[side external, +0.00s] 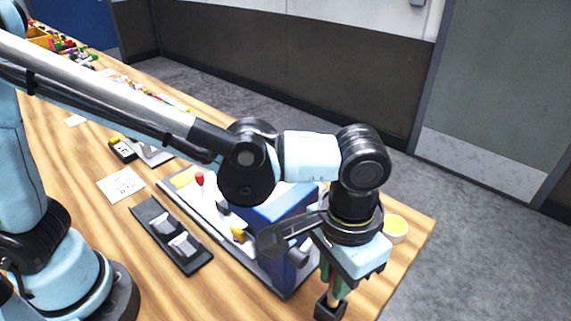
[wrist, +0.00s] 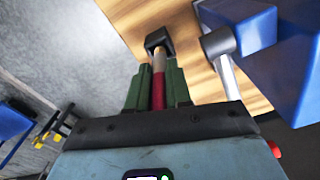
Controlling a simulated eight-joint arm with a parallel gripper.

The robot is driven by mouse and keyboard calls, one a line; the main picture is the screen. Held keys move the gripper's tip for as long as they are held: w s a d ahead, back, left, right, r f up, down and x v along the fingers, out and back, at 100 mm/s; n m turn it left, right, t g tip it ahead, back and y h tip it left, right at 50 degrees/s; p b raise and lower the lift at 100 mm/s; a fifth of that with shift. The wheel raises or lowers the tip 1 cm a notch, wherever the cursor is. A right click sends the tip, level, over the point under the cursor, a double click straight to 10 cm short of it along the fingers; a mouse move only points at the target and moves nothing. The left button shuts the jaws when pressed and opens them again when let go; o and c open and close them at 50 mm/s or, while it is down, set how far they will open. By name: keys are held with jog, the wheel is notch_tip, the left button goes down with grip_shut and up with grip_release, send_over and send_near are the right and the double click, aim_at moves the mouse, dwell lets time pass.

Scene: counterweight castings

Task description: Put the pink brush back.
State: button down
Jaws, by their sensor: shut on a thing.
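The pink brush (wrist: 158,90) is clasped between the two green fingers of my gripper (wrist: 157,72). In the wrist view its handle looks red-pink, with a pale tan part beyond the fingertips. That tan end meets a small black square holder (wrist: 158,39); I cannot tell how deep it sits in it. In the side external view the holder (side external: 329,309) is at the lower edge of the picture. My gripper (side external: 333,279) is directly above it, pointing down, and its fingers mostly hide the brush there.
A large blue block (side external: 276,217) on a grey base is close beside my gripper. A yellow-filled cup (side external: 396,228) stands near the table's right edge. A black tray (side external: 171,236) with two pale castings and a white card (side external: 121,184) lie to the left.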

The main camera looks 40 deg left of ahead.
jog(key=shift+f, duration=2.2)
jog(key=shift+f, duration=0.15)
jog(key=c, duration=1)
grip_release()
jog(key=shift+c, duration=0.2)
notch_tip(320, 180, up, 12)
jog(key=shift+r, duration=0.15)
